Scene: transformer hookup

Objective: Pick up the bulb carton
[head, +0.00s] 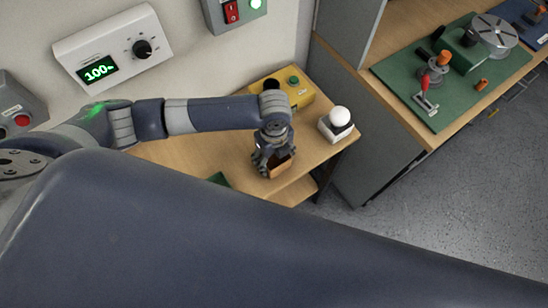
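A small brown-orange box, likely the bulb carton (281,168), is at the front part of the small wooden table, in the head view's centre. My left gripper (273,159) points down over it, with its fingers around or right beside the box. The gripper covers much of the box. I cannot tell whether the fingers press on it or whether it is off the table. My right gripper is not in view.
A white round bulb on a square base (338,123) and a yellow box with a green button (297,92) stand on the wooden table (190,150). A grey cabinet (372,150) is to the right. A green mat with parts (390,72) lies on the far bench.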

